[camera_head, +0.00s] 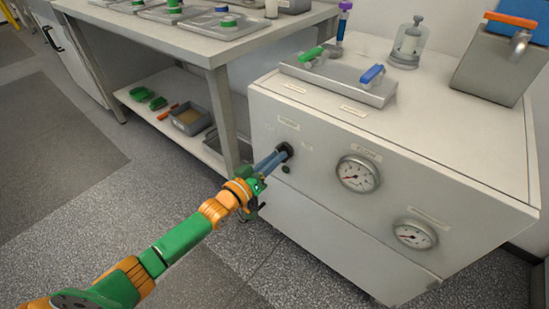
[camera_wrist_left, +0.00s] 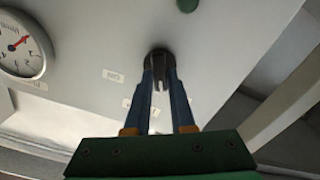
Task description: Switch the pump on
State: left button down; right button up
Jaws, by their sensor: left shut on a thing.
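A dark round knob (camera_head: 287,148) sits on the front face of a white cabinet (camera_head: 320,185), below a small label and left of the upper gauge. It also shows in the left wrist view (camera_wrist_left: 159,53), where small labels lie beside it. My left gripper (camera_head: 279,155) reaches it from the front left. In the left wrist view its two blue fingers (camera_wrist_left: 160,76) are shut on the knob, one on each side, and cover part of it. The knob's exact angle is hard to tell. My right gripper is not in view.
Two dial gauges, an upper one (camera_head: 358,173) and a lower one (camera_head: 415,235), are to the right on the same face. Green (camera_head: 311,54) and blue (camera_head: 372,74) handles stand on the cabinet top. A workbench (camera_head: 215,52) stands close on the left. Open floor lies in front.

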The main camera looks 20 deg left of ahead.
pick_arm(q)
jog(key=m+p, duration=0.1)
jog(key=m, duration=1)
jog(key=shift+d+f, duration=0.1)
jog(key=shift+d, duration=0.05)
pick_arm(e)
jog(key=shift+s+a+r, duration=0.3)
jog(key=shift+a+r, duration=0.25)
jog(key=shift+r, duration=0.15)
pick_arm(q)
jog(key=shift+m, duration=0.3)
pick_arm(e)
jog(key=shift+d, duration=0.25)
pick_arm(q)
jog(key=c, duration=0.8)
grip_release()
jog(key=shift+o, duration=0.2)
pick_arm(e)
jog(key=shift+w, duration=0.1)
pick_arm(q)
jog(key=p+v, duration=0.2)
jog(key=v, duration=0.5)
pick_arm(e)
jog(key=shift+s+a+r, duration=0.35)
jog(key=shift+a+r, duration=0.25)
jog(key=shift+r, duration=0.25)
